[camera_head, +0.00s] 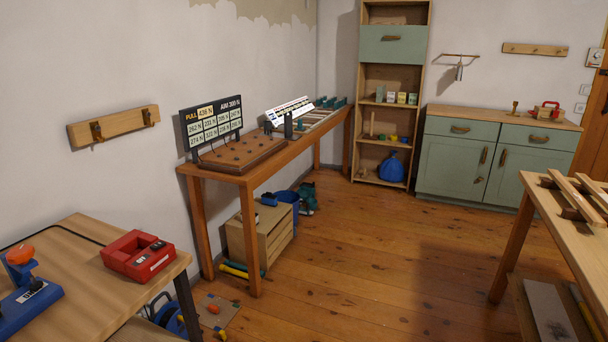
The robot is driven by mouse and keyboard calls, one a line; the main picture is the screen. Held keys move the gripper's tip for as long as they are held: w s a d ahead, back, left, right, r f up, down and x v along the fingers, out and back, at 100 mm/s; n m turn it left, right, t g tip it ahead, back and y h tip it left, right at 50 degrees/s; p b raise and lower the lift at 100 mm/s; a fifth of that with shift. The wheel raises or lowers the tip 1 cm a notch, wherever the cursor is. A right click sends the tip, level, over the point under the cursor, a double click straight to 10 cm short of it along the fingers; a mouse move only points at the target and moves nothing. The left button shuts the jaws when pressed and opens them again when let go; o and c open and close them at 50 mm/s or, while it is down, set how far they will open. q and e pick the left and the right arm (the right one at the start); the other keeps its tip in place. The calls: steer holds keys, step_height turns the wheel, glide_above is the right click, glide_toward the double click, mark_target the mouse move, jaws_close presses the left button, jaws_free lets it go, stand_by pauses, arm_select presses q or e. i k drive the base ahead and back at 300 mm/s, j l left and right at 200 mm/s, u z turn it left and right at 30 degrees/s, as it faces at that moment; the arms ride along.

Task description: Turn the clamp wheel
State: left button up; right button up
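A blue device (32,303) stands on the near left table, cut by the left edge of the head view. It has an orange-red round knob (20,254) on top and a small black knob (36,284) lower down. One of these may be the clamp wheel; I cannot tell which. Neither of my grippers is in view, and nothing is seen touching the device.
A red box (138,255) sits on the near left table (82,242). A long wooden bench (262,163) with display boards runs along the left wall. Another table (562,208) stands at right. A wooden crate (262,238) sits under the bench. The middle floor is clear.

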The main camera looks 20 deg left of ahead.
mark_target(22, 255)
steer(key=i+l+u, duration=0.1)
steer(key=i+u, duration=0.35)
steer(key=i+l+u, duration=0.3)
steer(key=i+u, duration=0.15)
steer(key=i+l+u, duration=0.25)
steer(key=u, duration=0.2)
steer(key=i+l+u, duration=0.25)
steer(key=u, duration=0.25)
steer(key=l, duration=0.1)
